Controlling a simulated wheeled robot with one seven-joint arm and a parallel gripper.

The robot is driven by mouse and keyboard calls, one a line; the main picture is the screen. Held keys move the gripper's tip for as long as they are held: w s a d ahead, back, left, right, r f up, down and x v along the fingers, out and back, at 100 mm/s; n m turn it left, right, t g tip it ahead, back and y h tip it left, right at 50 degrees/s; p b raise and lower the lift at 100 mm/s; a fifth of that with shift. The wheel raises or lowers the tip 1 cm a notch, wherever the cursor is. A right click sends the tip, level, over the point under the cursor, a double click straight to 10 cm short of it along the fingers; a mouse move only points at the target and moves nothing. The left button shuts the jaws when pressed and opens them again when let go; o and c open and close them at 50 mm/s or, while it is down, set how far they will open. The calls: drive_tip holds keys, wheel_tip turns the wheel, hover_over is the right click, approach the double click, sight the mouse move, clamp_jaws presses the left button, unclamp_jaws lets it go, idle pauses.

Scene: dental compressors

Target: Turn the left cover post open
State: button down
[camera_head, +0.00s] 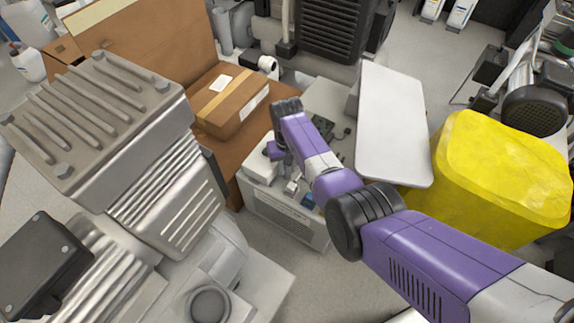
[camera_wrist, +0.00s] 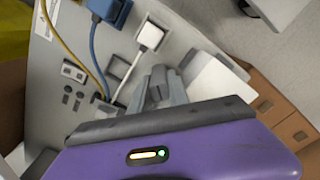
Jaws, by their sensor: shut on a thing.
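A white-grey unit (camera_head: 288,222) stands low in the middle of the head view, with its top side open to sight. In the wrist view its panel (camera_wrist: 62,125) carries switches, cables and plugs. My gripper (camera_wrist: 160,88) is at this panel, its grey fingers closed around a small dark grey piece (camera_wrist: 158,74), which looks like the left cover post. The fingers hide most of it, so how far it is turned cannot be told. In the head view my gripper (camera_head: 287,172) is over the left part of the unit, partly hidden by my purple arm.
A blue plug (camera_wrist: 108,10) and a white plug (camera_wrist: 150,36) are close to my fingers. A white panel (camera_head: 392,125) and a yellow container (camera_head: 505,180) are on the right. A cardboard box (camera_head: 232,100) is behind left; a large metal compressor (camera_head: 120,130) fills the left.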

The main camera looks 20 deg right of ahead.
drive_tip(key=shift+m, duration=1.1)
drive_tip(key=c, duration=1.2)
unclamp_jaws()
drive_tip(key=shift+c, duration=0.2)
wheel_tip(320, 180, up, 8)
drive_tip(key=p, duration=0.4)
drive_tip(key=shift+f, duration=0.1)
